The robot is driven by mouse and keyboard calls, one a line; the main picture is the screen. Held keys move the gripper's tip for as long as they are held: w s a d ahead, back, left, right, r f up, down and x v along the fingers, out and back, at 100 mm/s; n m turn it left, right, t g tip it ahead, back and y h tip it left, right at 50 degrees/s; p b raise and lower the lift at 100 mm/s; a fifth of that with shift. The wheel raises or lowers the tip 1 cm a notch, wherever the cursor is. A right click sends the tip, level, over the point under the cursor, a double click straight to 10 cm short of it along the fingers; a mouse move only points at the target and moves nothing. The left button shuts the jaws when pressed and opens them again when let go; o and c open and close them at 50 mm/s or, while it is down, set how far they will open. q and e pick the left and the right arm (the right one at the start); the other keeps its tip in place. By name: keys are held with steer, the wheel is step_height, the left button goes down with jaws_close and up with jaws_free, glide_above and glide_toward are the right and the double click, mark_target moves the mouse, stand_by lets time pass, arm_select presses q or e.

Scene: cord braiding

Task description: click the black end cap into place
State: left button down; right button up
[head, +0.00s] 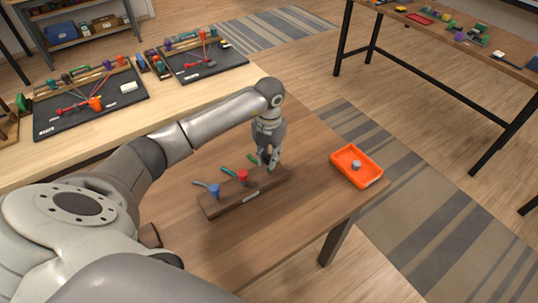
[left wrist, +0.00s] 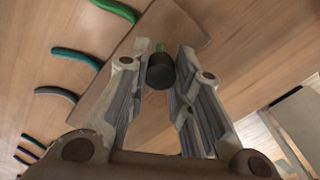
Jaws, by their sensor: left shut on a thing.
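My left gripper (head: 268,160) is at the right end of the wooden holder (head: 245,194) on the brown table, fingers pointing down. In the left wrist view its two fingers (left wrist: 160,85) are shut on the black end cap (left wrist: 160,74), a short dark cylinder. A bit of green (left wrist: 160,47) shows just beyond the cap; I cannot tell whether the cap is seated on it. The holder carries a blue piece (head: 214,190) and a red piece (head: 243,176), with curved grey, teal and green cord ends behind. My right gripper is not in view.
An orange tray (head: 338,157) with a grey round piece (head: 356,164) stands near the table's right edge. The table between holder and tray is clear. Black mats (head: 120,103) with tools lie on the lighter bench at the left.

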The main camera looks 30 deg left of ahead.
arm_select(q)
steer(key=shift+f+b, duration=0.6)
steer(key=shift+f, duration=0.2)
steer(key=c, duration=1.7)
jaws_free()
steer(key=shift+w, duration=0.1)
steer(key=shift+c, duration=0.2)
steer(key=o, duration=0.5)
steer(key=shift+r, duration=0.1)
steer(key=shift+o, duration=0.2)
steer(key=o, duration=0.3)
steer(key=shift+r, duration=0.1)
